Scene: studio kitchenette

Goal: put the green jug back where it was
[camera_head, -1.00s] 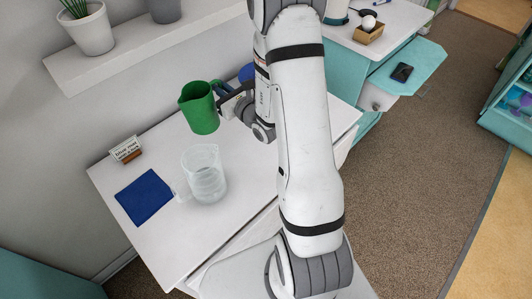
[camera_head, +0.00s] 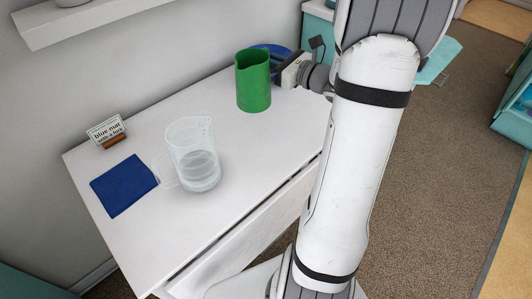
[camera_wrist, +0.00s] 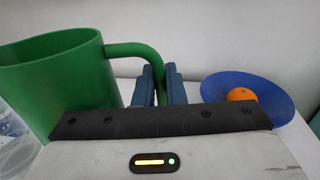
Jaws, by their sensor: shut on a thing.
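The green jug (camera_head: 253,82) is upright at the back right of the white table (camera_head: 235,155). In the wrist view the green jug (camera_wrist: 60,85) stands left of centre, its handle reaching right between my fingers. My gripper (camera_wrist: 160,85) is shut on that handle. In the head view my gripper (camera_head: 284,75) comes to the jug from the right, its fingertips partly hidden. The jug's base is at or just above the tabletop; I cannot tell if it touches.
A clear measuring jug (camera_head: 193,155) with liquid stands left of the green jug. A blue mat (camera_head: 124,186) and a small sign (camera_head: 107,130) are at the left. A blue plate (camera_wrist: 275,103) with an orange (camera_wrist: 241,95) is close to my gripper's right. A shelf (camera_head: 75,20) hangs above.

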